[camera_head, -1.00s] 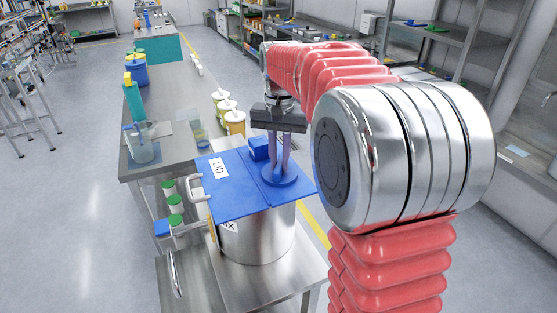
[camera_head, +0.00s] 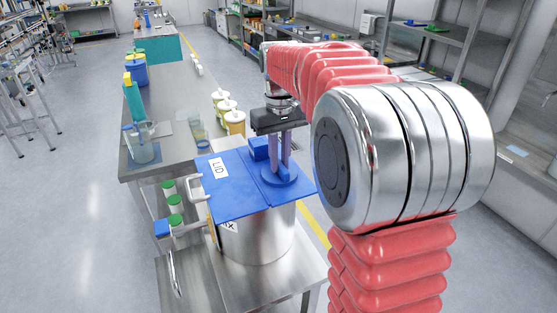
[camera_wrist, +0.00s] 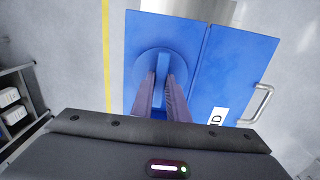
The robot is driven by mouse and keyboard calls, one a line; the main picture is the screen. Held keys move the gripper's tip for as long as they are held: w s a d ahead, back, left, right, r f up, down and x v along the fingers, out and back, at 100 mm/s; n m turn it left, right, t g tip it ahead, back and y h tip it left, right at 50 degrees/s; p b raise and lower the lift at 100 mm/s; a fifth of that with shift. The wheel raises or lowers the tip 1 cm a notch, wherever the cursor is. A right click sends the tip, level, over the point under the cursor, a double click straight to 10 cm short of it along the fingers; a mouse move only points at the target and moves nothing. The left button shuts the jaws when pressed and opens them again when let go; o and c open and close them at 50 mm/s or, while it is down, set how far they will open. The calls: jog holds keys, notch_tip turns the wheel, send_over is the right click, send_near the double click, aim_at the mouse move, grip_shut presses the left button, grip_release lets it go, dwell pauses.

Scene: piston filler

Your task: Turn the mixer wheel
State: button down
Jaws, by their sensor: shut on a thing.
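The mixer wheel is a blue disc (camera_head: 286,181) with a raised bar across it, on the right part of the blue lid (camera_head: 225,198) of a steel vessel (camera_head: 262,237). In the wrist view the wheel (camera_wrist: 142,66) and its bar (camera_wrist: 162,68) sit between my finger pads. My gripper (camera_head: 279,165) points down from above and is shut on the wheel's bar. It also shows in the wrist view (camera_wrist: 162,88). The fingers hide part of the bar and disc.
A metal handle (camera_head: 195,187) is at the lid's left edge, near the "LID" label. Green-capped jars (camera_head: 175,204) stand left of the vessel. A steel bench (camera_head: 180,95) with bottles and yellowish jars lies behind.

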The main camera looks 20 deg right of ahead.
jog(key=shift+w+r, duration=0.1)
jog(key=shift+w, duration=0.05)
jog(key=c, duration=1.7)
grip_release()
notch_tip(320, 180, up, 14)
jog(key=shift+f, duration=0.25)
